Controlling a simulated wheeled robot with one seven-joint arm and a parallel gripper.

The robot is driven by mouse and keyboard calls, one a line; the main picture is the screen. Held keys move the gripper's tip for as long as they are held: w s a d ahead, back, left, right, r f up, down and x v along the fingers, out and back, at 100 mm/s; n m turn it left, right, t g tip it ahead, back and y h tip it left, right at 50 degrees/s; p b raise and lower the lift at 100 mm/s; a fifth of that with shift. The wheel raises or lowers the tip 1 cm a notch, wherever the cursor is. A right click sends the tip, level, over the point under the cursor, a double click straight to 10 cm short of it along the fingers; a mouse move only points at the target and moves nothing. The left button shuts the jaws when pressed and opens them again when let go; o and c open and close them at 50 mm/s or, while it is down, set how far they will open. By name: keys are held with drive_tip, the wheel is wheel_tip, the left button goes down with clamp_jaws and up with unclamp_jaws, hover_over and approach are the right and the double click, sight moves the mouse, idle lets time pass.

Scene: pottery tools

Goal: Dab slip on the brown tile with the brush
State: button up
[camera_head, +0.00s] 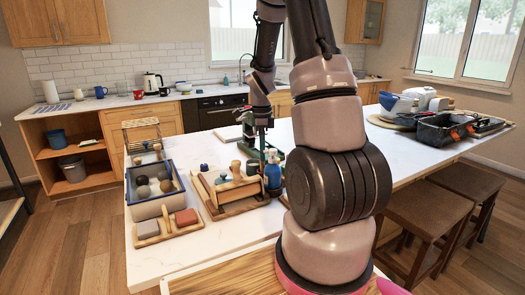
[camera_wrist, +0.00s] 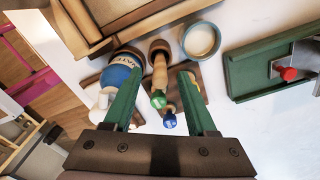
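A reddish-brown tile (camera_head: 186,217) lies in a shallow wooden tray at the table's near left, beside a grey tile (camera_head: 148,228). My gripper (camera_wrist: 157,75) is open, pointing down over the table. In the wrist view, a wooden-handled tool with a green end (camera_wrist: 158,98) and another with a blue end (camera_wrist: 169,120) show between its fingers. I cannot tell which is the brush, and bristles are not clear. A small cup of pale liquid (camera_wrist: 201,40), perhaps the slip, stands just beyond. In the head view, my gripper (camera_head: 262,145) is behind the blue bottle.
A blue bottle labelled WATER (camera_wrist: 117,75) stands close to the left finger. A wooden toolbox (camera_head: 235,190) is left of my gripper; a blue-rimmed tray of balls (camera_head: 153,188) is farther left. A green tray (camera_wrist: 262,72) lies right in the wrist view.

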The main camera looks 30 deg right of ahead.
wheel_tip(320, 180, up, 10)
drive_tip(key=r, duration=0.1)
drive_tip(key=s+a+r+n+t+y, duration=0.1)
drive_tip(key=s+a+r+n+t, duration=0.2)
drive_tip(key=s+a+r+n, duration=0.3)
drive_tip(key=s+a+r+n+t+y, duration=0.1)
drive_tip(key=s+a+r+n+t, duration=0.3)
drive_tip(key=s+a+r+n, duration=0.3)
drive_tip(key=s+r+n, duration=0.3)
drive_tip(key=s+n, duration=0.3)
drive_tip(key=shift+s+a+r, duration=0.2)
drive_tip(key=shift+s, duration=0.1)
